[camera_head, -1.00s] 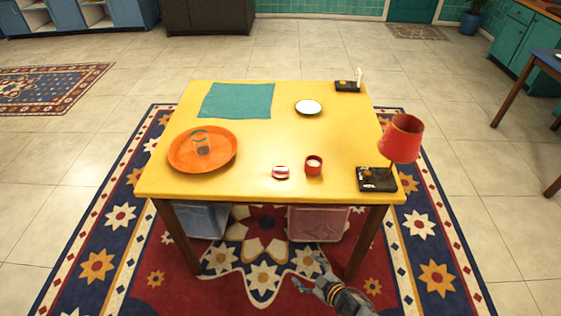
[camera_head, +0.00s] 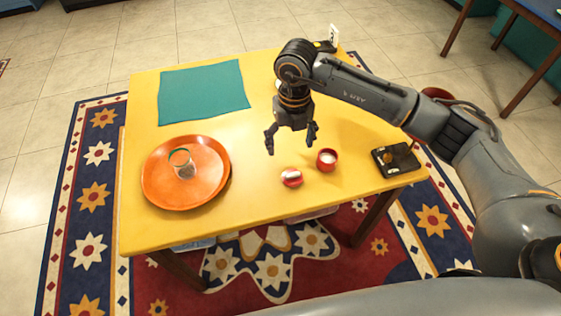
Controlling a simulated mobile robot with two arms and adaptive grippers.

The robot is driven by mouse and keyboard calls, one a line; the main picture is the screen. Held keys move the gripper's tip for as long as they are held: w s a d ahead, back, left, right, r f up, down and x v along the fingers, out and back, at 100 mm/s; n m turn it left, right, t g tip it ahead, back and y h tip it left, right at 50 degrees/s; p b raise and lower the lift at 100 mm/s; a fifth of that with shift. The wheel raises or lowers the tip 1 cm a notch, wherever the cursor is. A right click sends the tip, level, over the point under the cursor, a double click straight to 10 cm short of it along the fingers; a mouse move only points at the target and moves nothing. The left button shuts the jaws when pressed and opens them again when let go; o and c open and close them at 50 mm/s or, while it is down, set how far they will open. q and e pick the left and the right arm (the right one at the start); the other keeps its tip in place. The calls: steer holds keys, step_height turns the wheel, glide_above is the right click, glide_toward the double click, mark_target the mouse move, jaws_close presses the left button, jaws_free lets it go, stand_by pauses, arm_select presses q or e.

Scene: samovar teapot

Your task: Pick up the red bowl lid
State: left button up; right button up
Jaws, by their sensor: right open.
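A small red and white lid (camera_head: 291,177) lies on the yellow table (camera_head: 250,212) near its front edge. A small red bowl (camera_head: 327,159) with white contents stands just right of it and a little farther back, apart from it. My right gripper (camera_head: 292,146) hangs over the table with its fingers spread and pointing down. It is empty, and in the picture it sits just behind the lid and left of the bowl. Its exact height above the table is hard to tell. My left gripper is out of view.
An orange tray (camera_head: 160,200) with a glass (camera_head: 181,163) stands at the left. A teal cloth (camera_head: 203,90) lies at the back left. A black stand (camera_head: 396,160) sits at the right corner. The table's middle is clear.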

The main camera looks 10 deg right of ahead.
steer(key=p, duration=0.1)
glide_toward(293, 174)
steer(key=s, duration=0.1)
steer(key=f, duration=0.3)
steer(key=shift+w+a, duration=0.15)
steer(key=shift+a, duration=0.15)
steer(key=shift+w+f+p, duration=0.1)
steer(key=shift+f+p, duration=0.35)
steer(key=shift+f, duration=0.45)
steer(key=f, duration=0.3)
steer(key=shift+w+d+f+p, duration=0.15)
steer(key=shift+w+f+p, duration=0.1)
steer(key=shift+p, duration=0.15)
steer(key=shift+f, duration=0.2)
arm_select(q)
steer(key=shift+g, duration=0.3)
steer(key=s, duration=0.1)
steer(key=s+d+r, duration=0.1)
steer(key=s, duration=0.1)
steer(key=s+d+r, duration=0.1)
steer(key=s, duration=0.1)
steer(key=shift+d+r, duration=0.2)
arm_select(e)
steer(key=shift+s, duration=0.1)
steer(key=c, duration=1.3)
